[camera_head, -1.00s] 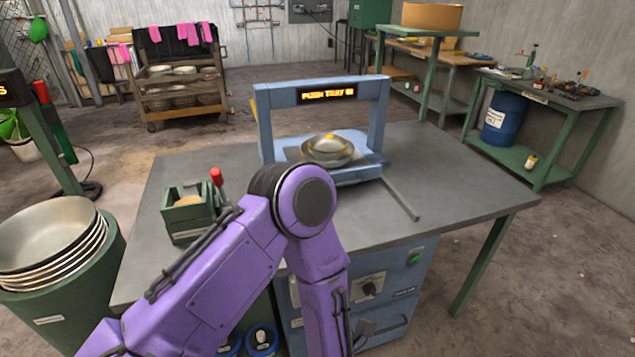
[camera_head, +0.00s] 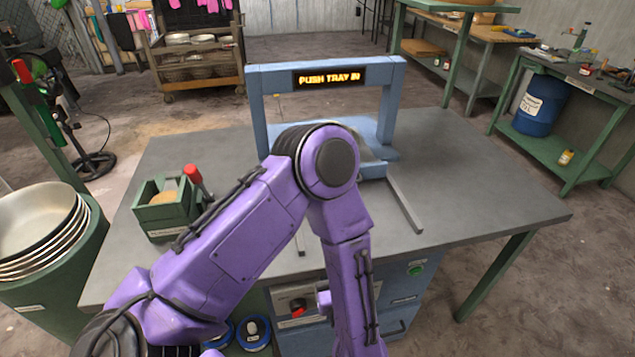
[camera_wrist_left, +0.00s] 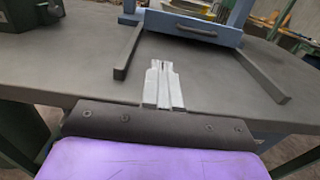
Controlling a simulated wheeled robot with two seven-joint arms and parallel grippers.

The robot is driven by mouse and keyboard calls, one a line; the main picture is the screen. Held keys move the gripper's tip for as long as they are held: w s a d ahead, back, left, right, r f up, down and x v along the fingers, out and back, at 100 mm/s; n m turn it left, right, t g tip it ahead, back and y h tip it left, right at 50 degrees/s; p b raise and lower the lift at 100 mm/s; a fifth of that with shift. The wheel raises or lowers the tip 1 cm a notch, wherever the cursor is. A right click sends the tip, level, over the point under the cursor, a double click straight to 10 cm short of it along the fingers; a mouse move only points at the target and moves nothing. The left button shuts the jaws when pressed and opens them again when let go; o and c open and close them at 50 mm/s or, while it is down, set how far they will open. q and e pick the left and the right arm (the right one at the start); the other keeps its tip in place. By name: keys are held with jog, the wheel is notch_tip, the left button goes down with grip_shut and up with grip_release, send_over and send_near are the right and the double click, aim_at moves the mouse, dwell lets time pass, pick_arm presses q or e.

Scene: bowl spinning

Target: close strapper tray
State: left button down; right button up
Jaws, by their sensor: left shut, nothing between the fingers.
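The blue strapper (camera_head: 393,95) stands on the grey table, with a lit sign (camera_head: 327,79) reading "PUSH TRAY IN". In the left wrist view its blue tray (camera_wrist_left: 165,23) has a dark handle (camera_wrist_left: 195,29) on the front face. The tray stands out between two dark rails (camera_wrist_left: 262,72). My left gripper (camera_wrist_left: 163,66) is shut and empty, between the rails and short of the tray front, apart from it. In the head view my purple left arm hides most of the tray and the bowl seen earlier. My right gripper is not in view.
A green box (camera_head: 166,207) with a red-handled tool (camera_head: 194,176) stands on the table (camera_head: 480,190) to the left. Stacked metal bowls (camera_head: 38,228) sit on a green bin at far left. The table's right side is clear.

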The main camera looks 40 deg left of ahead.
pick_arm(q)
jog(key=p+x, duration=0.6)
jog(key=x, duration=1.6)
jog(key=shift+w+a+r, duration=0.1)
jog(key=shift+a, duration=0.15)
jog(key=shift+w+a, duration=0.1)
jog(key=shift+w, duration=0.05)
jog(key=shift+w+a, duration=0.1)
jog(key=b+x, duration=0.1)
jog(key=x, duration=0.1)
jog(key=b+x, duration=0.2)
jog(key=shift+f, duration=0.25)
jog(key=shift+w+a+r, duration=0.1)
jog(key=shift+r, duration=0.4)
